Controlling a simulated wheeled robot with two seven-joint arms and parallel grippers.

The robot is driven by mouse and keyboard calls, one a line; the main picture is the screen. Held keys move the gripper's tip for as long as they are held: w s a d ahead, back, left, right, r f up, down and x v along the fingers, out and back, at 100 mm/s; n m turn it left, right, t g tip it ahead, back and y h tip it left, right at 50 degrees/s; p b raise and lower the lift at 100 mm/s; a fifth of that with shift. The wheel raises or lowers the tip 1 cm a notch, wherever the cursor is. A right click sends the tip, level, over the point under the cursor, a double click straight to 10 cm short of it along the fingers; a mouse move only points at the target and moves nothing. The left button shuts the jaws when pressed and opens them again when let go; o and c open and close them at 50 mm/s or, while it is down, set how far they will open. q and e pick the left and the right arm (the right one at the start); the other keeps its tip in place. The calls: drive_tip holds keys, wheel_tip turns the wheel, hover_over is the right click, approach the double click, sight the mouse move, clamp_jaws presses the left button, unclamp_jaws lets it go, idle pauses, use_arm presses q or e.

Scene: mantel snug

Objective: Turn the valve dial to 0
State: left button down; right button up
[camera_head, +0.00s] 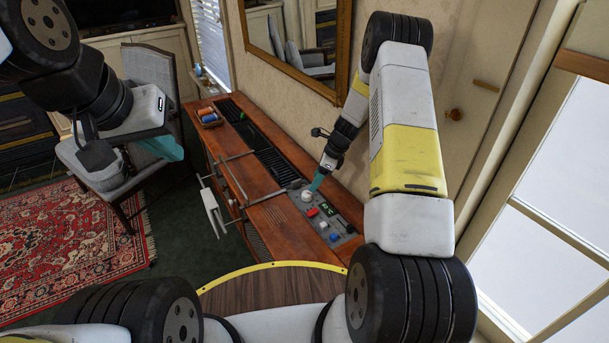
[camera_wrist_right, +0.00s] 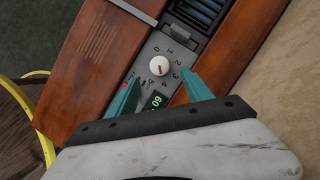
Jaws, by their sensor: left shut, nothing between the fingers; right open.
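The valve dial is a white round knob (camera_head: 307,196) on a grey control panel (camera_head: 347,229) set in the wooden console top. In the right wrist view the dial (camera_wrist_right: 159,66) has a short red mark, with printed numbers 0 to 4 along one side. Which number the mark points to is unclear. My right gripper (camera_wrist_right: 160,77) is open, its teal fingers spread on either side of the dial's near side. Whether they touch it cannot be told. In the head view my right gripper (camera_head: 317,183) is just above the dial. My left gripper (camera_head: 170,149) is shut and empty, far left of the console.
The panel also carries a red switch (camera_head: 313,212), blue buttons and a small green display (camera_wrist_right: 155,101). Dark slats (camera_head: 258,140) and a tray of coloured items (camera_head: 209,118) are farther along the console (camera_head: 283,228). A wall and mirror stand behind; a grey chair (camera_head: 98,165) is left.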

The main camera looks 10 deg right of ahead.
sight(307, 193)
drive_tip(key=x, duration=0.7)
drive_tip(key=shift+a+f, duration=0.1)
drive_tip(key=shift+f, duration=0.1)
clamp_jaws()
